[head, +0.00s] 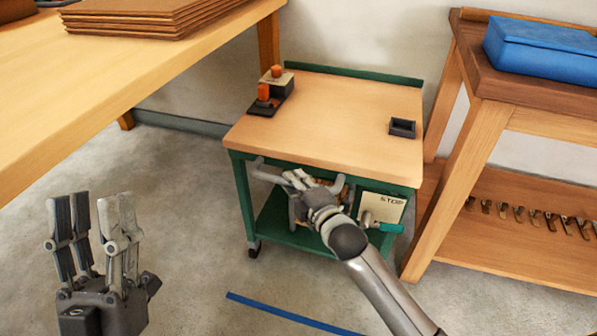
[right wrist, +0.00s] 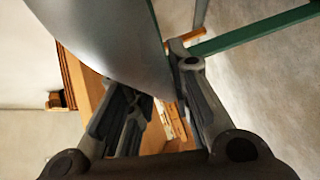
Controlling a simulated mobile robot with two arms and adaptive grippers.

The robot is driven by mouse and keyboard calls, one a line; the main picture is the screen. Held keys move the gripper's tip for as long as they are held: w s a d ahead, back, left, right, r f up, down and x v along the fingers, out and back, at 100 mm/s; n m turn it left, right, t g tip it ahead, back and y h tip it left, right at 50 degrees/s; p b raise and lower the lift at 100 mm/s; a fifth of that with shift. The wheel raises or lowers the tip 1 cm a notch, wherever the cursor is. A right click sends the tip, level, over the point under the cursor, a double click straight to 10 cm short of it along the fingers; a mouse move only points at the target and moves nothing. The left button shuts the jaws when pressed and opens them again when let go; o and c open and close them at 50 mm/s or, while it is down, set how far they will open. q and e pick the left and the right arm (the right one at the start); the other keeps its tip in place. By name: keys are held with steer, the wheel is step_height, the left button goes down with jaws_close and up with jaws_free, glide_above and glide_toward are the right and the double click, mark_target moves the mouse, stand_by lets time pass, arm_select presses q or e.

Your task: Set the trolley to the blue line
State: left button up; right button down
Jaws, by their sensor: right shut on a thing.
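The trolley (head: 340,131) has a light wooden top and a green frame on castors. It stands between the two benches. The blue line (head: 292,313) is a strip on the floor in front of the trolley, with bare floor between them. My right gripper (head: 297,181) is at the trolley's front and shut on its grey handle (head: 268,173). In the right wrist view, a smooth grey surface (right wrist: 110,35) passes between the fingers of my right gripper (right wrist: 160,100) and hides much behind it. My left gripper (head: 92,215) is open and empty above the floor at left.
A wooden bench (head: 120,70) with brown sheets (head: 140,14) is at left. A darker bench (head: 500,85) with a blue case (head: 545,48) stands close to the trolley's right. The floor in front is clear.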

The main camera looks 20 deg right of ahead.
arm_select(q)
steer(key=w+f+g+y+p, duration=0.3)
steer(key=w+f+g, duration=0.4)
steer(key=f, duration=0.4)
steer(key=s+a+f+g+y+p, duration=0.1)
steer(key=s+f+g, duration=0.1)
steer(key=f+g, duration=0.2)
steer(key=s+a+f+g+y+p, duration=0.1)
steer(key=f+g, duration=0.3)
steer(key=f, duration=0.4)
steer(key=shift+s+a+f+n+g+y+p, duration=0.3)
steer(key=shift+s+a+f+g+p, duration=0.1)
steer(key=shift+s+a, duration=0.25)
arm_select(e)
steer(key=s+a, duration=0.8)
steer(key=s, duration=0.5)
steer(key=shift+a+f, duration=0.15)
steer(key=shift+a, duration=0.25)
arm_select(q)
steer(key=shift+d, duration=0.1)
arm_select(e)
steer(key=c, duration=1.3)
jaws_free()
